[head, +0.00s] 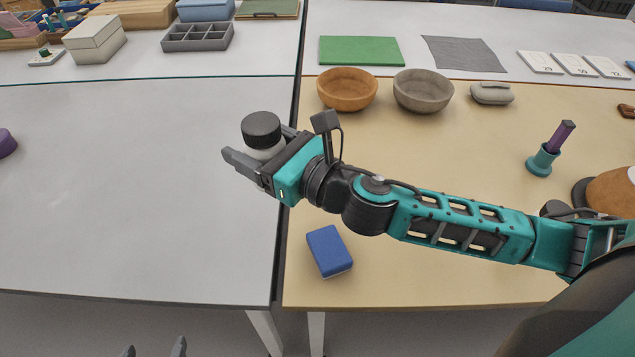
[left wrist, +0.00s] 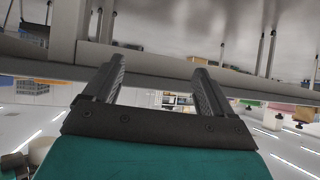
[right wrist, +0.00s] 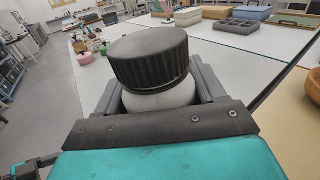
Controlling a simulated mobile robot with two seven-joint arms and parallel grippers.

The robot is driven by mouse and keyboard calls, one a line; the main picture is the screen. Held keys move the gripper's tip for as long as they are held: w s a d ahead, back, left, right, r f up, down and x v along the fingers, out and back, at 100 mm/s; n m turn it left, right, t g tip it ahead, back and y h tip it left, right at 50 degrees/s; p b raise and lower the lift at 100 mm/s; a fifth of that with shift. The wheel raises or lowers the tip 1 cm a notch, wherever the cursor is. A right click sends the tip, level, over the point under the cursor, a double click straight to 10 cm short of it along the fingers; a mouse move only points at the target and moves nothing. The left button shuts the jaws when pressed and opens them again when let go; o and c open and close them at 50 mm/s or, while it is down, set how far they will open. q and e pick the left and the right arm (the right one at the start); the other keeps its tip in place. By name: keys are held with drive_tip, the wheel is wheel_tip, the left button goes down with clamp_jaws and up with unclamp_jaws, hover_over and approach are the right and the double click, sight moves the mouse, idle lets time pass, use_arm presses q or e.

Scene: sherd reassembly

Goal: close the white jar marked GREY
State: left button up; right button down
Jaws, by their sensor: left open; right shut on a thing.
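A white jar (head: 264,153) with a ribbed black lid (head: 262,128) is held in my right gripper (head: 256,145), above the grey table near its right edge. In the right wrist view the lid (right wrist: 150,58) sits on top of the white jar body (right wrist: 160,98), which is between the two fingers. No marking on the jar can be read. I cannot tell how tightly the lid sits. My left gripper (head: 154,350) shows only its fingertips at the bottom edge of the head view. In the left wrist view its fingers (left wrist: 156,75) are apart with nothing between them.
The grey table (head: 130,200) is mostly clear, with a purple object (head: 6,143) at its left. A blue block (head: 329,251) lies on the tan table (head: 420,280) below my right arm. Two bowls (head: 347,89) (head: 423,90) and a teal holder (head: 542,160) stand beyond it.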

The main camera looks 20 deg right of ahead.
use_arm(q)
drive_tip(key=shift+d+f+b, duration=0.5)
drive_tip(key=shift+f+b, duration=0.3)
drive_tip(key=shift+b, duration=0.4)
use_arm(e)
drive_tip(key=w+d+r+m+t+h, duration=0.1)
drive_tip(key=w+d+r+m+h, duration=0.1)
drive_tip(key=d, duration=0.6)
drive_tip(key=w+d+r+m+t+h, duration=0.1)
drive_tip(key=w+d+m+h, duration=0.3)
drive_tip(key=w+d+h, duration=0.2)
drive_tip(key=shift+w+d+r+m+h, duration=0.4)
drive_tip(key=shift+d+h, duration=0.5)
drive_tip(key=shift+d, duration=0.35)
drive_tip(key=shift+f, duration=0.15)
use_arm(q)
drive_tip(key=f+b, duration=0.1)
drive_tip(key=b, duration=0.1)
drive_tip(key=w+d+f+b, duration=0.1)
drive_tip(key=b, duration=0.1)
drive_tip(key=h+b, duration=0.1)
drive_tip(key=b, duration=0.1)
drive_tip(key=shift+w+d+f, duration=0.15)
drive_tip(key=shift+d+f, duration=0.25)
use_arm(e)
wheel_tip(320, 180, down, 14)
